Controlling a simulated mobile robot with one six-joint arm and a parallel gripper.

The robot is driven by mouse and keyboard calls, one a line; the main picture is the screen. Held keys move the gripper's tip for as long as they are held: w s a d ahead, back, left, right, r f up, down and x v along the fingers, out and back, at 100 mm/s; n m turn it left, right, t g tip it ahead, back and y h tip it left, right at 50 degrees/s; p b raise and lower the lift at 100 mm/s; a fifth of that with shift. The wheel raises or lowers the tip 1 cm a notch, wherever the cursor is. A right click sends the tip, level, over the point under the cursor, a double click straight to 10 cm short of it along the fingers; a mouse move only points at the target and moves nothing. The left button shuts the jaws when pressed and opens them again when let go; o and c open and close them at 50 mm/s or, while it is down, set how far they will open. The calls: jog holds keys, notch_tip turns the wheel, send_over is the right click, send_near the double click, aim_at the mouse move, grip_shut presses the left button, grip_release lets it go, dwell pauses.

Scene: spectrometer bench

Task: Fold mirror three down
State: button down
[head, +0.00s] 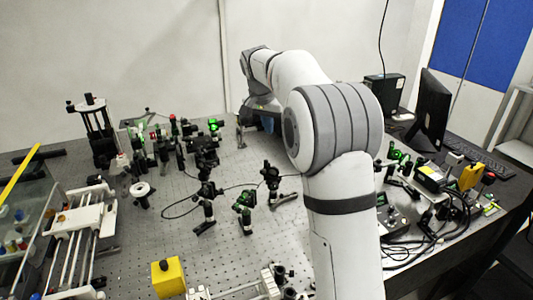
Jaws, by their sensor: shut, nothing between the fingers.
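Several small optical mounts stand on the perforated bench, some with green-lit faces. I see no label that tells which one is mirror three. One green-lit mount (243,199) stands near the middle, with a dark post mount (270,174) to its right and another dark mount (207,190) to its left. Another green-lit mount (215,125) stands at the back. My gripper (259,103) is at the far end of my arm, low over the back of the bench, and is shut and empty. Its fingertips are small and partly hidden, and I cannot tell whether they touch anything.
My arm covers the right-centre of the bench. A rail assembly (80,230) stands at left, and a yellow cube (168,278) at the front. Cables and a control box (393,222) lie at right, near a monitor (431,108). Bare bench (185,240) shows at front left.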

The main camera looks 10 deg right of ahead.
jog(key=p, duration=0.2)
send_over(272, 173)
jog(key=w, duration=0.4)
notch_tip(272, 173, down, 9)
jog(key=s, duration=0.1)
jog(key=s+a, duration=0.1)
jog(key=shift+s+a, duration=0.1)
jog(key=shift+s, duration=0.25)
jog(key=shift+f, duration=0.25)
jog(key=shift+s, duration=0.1)
